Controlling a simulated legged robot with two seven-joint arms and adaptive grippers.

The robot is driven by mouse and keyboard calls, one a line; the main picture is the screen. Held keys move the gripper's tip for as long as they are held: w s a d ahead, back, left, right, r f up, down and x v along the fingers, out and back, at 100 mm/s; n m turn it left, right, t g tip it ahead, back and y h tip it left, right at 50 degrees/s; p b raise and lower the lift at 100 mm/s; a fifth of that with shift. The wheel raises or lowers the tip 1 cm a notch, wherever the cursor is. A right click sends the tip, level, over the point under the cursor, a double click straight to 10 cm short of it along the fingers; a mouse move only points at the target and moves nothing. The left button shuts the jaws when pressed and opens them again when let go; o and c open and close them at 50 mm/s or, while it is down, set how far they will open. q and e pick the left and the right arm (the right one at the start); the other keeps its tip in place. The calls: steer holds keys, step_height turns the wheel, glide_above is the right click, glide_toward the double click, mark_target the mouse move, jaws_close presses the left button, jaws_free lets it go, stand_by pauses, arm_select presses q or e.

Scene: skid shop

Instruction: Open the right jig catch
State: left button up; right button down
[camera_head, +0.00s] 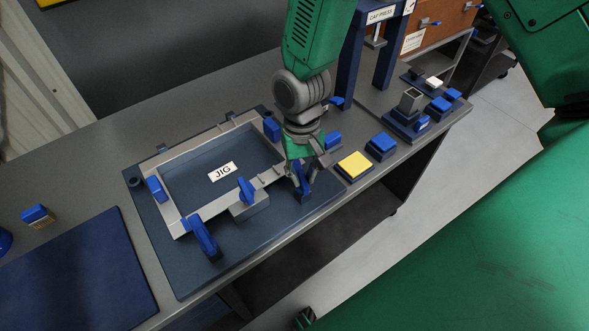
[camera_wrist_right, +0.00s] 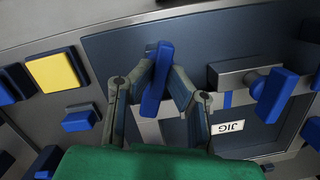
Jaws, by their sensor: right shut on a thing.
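The jig (camera_head: 172,208) is a light grey rectangular frame on a dark blue base plate, with a white JIG label inside. The right jig catch (camera_head: 303,186) is a blue lever at the frame's near right corner. My right gripper (camera_head: 302,170) reaches down from above and is shut on this lever. In the wrist view the blue lever of the right jig catch (camera_wrist_right: 157,80) stands between the two fingers of my right gripper (camera_wrist_right: 161,72). The left jig catch (camera_head: 204,238) is a similar blue lever at the near left corner.
A blue knob on a grey block (camera_head: 248,194) sits between the catches. A yellow-topped block (camera_head: 355,166) and a blue block (camera_head: 381,147) lie right of the jig. The cap press (camera_head: 352,60) stands behind. A dark blue mat (camera_head: 75,270) covers the left bench.

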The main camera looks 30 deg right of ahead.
stand_by(0.3)
steer(key=shift+r+m+p, duration=0.15)
steer(key=shift+m+p, duration=0.55)
steer(key=shift+m, duration=0.5)
steer(key=shift+m+y+p, duration=0.3)
steer(key=shift+m+p, duration=0.1)
steer(key=shift+m, duration=0.5)
steer(key=shift+d+m, duration=0.1)
steer(key=shift+m, duration=0.2)
steer(key=shift+t, duration=0.3)
